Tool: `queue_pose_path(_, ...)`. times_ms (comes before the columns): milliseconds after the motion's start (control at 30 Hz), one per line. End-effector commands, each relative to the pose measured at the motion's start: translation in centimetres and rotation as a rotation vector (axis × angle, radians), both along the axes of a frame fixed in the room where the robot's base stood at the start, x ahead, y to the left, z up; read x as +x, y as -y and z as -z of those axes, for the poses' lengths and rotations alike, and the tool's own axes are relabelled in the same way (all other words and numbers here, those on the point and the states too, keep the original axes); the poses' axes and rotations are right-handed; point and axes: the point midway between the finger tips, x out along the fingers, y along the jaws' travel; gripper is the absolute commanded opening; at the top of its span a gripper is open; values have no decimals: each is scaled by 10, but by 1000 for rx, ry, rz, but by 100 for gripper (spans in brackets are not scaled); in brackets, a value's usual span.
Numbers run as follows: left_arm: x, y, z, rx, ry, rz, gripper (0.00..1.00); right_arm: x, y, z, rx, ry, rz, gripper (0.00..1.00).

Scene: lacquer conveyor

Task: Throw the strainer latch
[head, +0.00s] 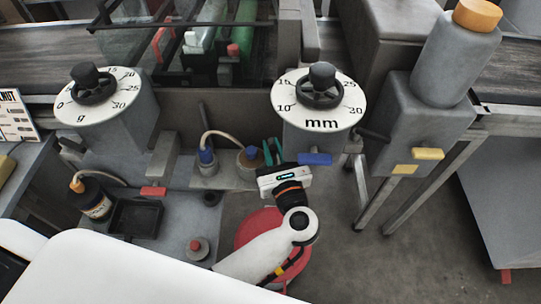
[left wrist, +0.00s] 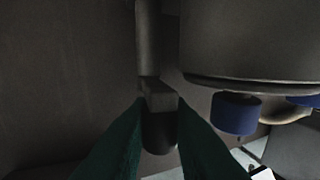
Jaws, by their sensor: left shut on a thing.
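My left gripper (head: 274,151) has its teal fingers beside the capped pot with a hose (head: 251,158), below the mm dial. In the left wrist view, the fingertips (left wrist: 160,104) are shut on a small grey block (left wrist: 160,92) on an upright grey post. A dark cylinder (left wrist: 159,136) shows below the block, between the fingers. In the head view the gripped block is hidden by the gripper. I cannot tell for sure whether it is the strainer latch. A blue lever (head: 315,159) sits just right of the gripper. My right gripper is not in view.
The mm dial (head: 320,101) stands above the gripper and the g dial (head: 97,96) stands at left. A red lever (head: 153,191), black tray (head: 136,218) and red button (head: 196,246) are left. Open floor lies between.

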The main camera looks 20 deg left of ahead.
Motion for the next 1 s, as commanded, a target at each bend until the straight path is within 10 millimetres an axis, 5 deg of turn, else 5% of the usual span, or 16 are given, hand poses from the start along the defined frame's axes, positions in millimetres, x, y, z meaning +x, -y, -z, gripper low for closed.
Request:
queue_pose_path(100, 2, 3, 3, -3, 3, -59, 0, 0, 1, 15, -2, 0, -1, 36)
queue_pose_path(500, 1, 3, -1, 3, -1, -90, 0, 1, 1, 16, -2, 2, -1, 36)
queue_pose_path(533, 1, 3, -1, 3, -1, -90, 19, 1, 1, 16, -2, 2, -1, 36)
queue_pose_path(567, 1, 3, -1, 3, -1, -90, 24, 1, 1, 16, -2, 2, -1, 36)
queue_pose_path(1000, 1, 3, -1, 3, -2, -85, 24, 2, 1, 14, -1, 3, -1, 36)
